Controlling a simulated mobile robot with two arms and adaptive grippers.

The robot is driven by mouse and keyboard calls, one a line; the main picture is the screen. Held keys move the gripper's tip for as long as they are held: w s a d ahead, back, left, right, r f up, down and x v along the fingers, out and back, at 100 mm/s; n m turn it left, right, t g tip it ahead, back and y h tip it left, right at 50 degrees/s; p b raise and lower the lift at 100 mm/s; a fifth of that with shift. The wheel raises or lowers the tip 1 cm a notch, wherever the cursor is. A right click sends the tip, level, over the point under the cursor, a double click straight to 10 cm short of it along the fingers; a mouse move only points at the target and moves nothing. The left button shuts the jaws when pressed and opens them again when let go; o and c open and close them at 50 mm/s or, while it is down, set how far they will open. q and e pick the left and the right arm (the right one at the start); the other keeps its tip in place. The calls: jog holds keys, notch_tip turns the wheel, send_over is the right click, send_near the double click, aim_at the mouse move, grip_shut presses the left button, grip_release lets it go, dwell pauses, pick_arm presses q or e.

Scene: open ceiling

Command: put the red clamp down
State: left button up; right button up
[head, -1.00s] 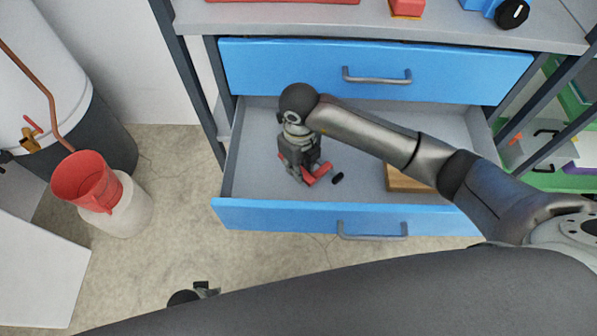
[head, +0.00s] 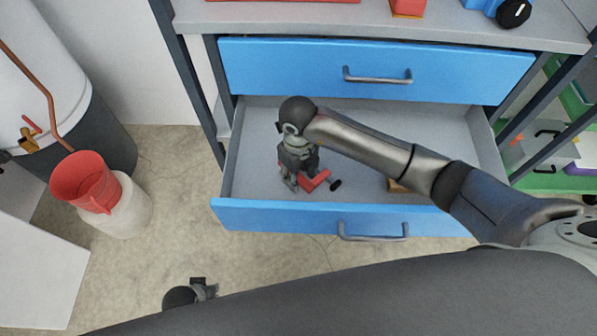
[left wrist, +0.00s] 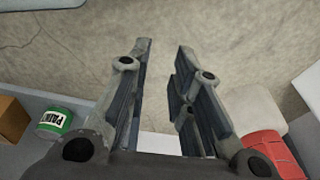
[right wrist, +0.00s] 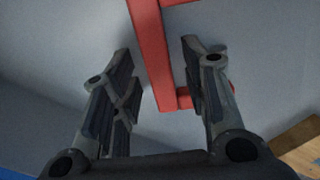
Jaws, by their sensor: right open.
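The red clamp (head: 316,182) is in the open blue drawer, near its front left, with its black end pointing right. In the right wrist view its red bar (right wrist: 153,60) runs between the spread fingers, with clear gaps on both sides. My right gripper (head: 296,184) is over the clamp's left part and hides some of it. In the right wrist view this gripper (right wrist: 158,52) is open. My left gripper (left wrist: 163,48) is open and empty above the floor.
The drawer's front panel (head: 280,216) and side walls surround the right gripper. A wooden block (head: 397,186) lies to the right in the drawer, partly behind my arm. A closed drawer (head: 300,70) is above.

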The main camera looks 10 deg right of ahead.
jog(key=shift+w+r, duration=0.1)
jog(key=shift+r, duration=0.35)
pick_arm(q)
jog(key=s+f, duration=0.1)
jog(key=s+f+p, duration=0.1)
jog(key=f, duration=0.1)
jog(key=s+f, duration=0.1)
jog(key=f, duration=0.1)
jog(key=shift+s+a+p, duration=0.2)
jog(key=shift+p, duration=0.15)
pick_arm(e)
notch_tip(320, 180, up, 11)
jog(key=shift+r, duration=0.15)
